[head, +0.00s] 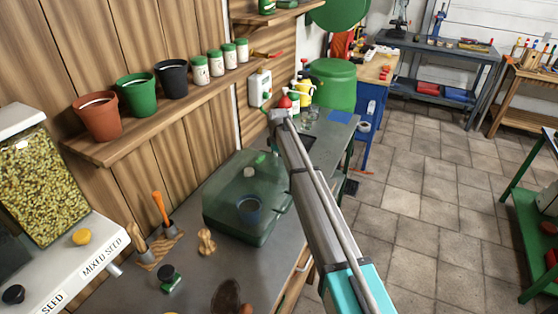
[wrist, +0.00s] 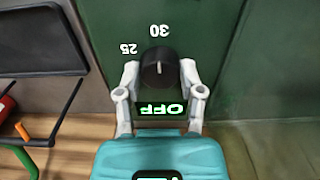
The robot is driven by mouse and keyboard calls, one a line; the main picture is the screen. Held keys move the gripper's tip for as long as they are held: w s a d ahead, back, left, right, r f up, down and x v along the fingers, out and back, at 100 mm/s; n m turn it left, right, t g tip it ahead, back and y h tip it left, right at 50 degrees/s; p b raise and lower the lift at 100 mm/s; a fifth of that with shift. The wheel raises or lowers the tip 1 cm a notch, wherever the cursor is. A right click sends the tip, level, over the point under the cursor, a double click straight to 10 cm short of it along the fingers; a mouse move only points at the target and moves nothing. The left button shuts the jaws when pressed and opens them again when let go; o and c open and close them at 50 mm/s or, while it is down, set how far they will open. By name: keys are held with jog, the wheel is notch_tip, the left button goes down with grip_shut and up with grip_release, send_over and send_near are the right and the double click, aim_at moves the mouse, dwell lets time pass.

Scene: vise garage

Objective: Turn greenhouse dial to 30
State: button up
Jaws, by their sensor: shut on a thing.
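The dial (wrist: 158,60) is a round black knob with a pale line, on a dark green panel (wrist: 215,35) in the wrist view. The numbers 25 (wrist: 128,48) and 30 (wrist: 160,31) show upside down above it. The pale line runs roughly up and down in the picture, in line with 30. A display (wrist: 160,109) below the knob reads OFF, upside down. My gripper (wrist: 160,72) has one finger on each side of the knob and is shut on it. In the head view a translucent green box (head: 232,222), likely the greenhouse, stands on the bench; its dial is not visible there.
The grey bench (head: 195,290) also holds small hand tools (head: 163,212), a wooden piece (head: 206,241) and a seed dispenser (head: 60,270). Pots (head: 136,94) stand on a wall shelf (head: 120,150). Open tiled floor (head: 430,210) lies to the right.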

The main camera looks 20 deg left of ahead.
jog(key=shift+m, duration=0.3)
jog(key=o, duration=1.2)
